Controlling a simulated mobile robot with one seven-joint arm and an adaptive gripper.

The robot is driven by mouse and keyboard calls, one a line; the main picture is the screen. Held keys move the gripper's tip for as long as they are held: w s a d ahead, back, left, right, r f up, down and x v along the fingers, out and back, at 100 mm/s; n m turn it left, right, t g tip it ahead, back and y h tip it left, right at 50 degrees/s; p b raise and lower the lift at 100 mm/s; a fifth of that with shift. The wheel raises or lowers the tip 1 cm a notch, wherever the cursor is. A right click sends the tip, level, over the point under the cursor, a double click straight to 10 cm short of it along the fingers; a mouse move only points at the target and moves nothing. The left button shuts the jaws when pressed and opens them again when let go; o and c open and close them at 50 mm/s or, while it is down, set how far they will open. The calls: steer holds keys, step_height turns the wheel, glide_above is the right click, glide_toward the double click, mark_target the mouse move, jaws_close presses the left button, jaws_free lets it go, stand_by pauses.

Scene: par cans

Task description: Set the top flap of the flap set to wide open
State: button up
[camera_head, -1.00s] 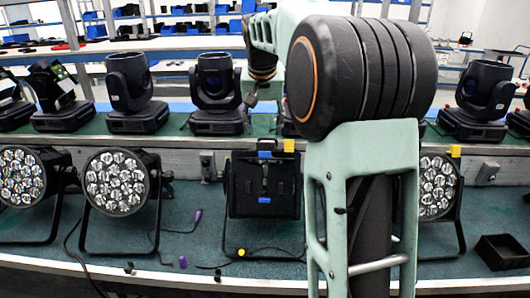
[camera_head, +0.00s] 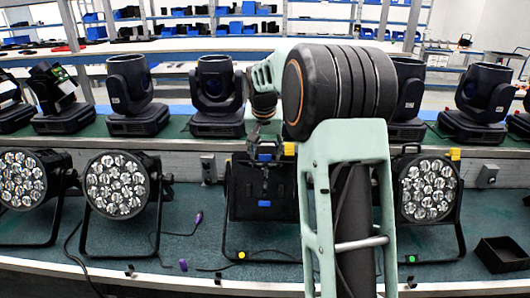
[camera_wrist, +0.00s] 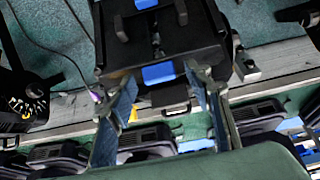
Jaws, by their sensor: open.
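The flap set (camera_head: 262,200) is a black square frame with flaps, standing on the lower green shelf near the middle of the head view. The top flap's blue tab (camera_head: 264,157) is at its upper edge, and another blue tab (camera_head: 264,203) sits lower on its front. In the wrist view, which is upside down, the top flap's tab (camera_wrist: 158,73) shows between my fingers. My gripper (camera_wrist: 160,84) is open, with one finger on each side of that tab; contact cannot be told. In the head view my gripper (camera_head: 264,146) is at the frame's top edge. The top flap's angle is unclear.
Round lamps (camera_head: 117,184) (camera_head: 428,190) stand on both sides of the flap set. Dark moving-head lights (camera_head: 217,95) line the higher shelf behind. A black open box (camera_head: 503,254) is at the right. Cables lie on the green surface.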

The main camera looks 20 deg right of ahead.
steer(key=c, duration=1.1)
steer(key=p, duration=0.1)
steer(key=r+p, duration=0.1)
steer(key=p, duration=0.1)
steer(key=shift+w+d+g, duration=0.1)
steer(key=shift+w+g, duration=0.1)
steer(key=shift+g, duration=0.1)
steer(key=shift+c, duration=0.2)
steer(key=p, duration=0.3)
steer(key=shift+w+d+g+y, duration=0.15)
steer(key=shift+w+g+y, duration=0.15)
steer(key=shift+w+d+g+y+p, duration=0.15)
steer(key=shift+w+g+y+p, duration=0.25)
steer(key=shift+g+p, duration=0.7)
steer(key=shift+t+p, duration=0.3)
steer(key=o, duration=1.1)
steer(key=shift+o, duration=0.2)
step_height(320, 180, up, 12)
steer(key=s, duration=0.1)
steer(key=shift+a, duration=0.25)
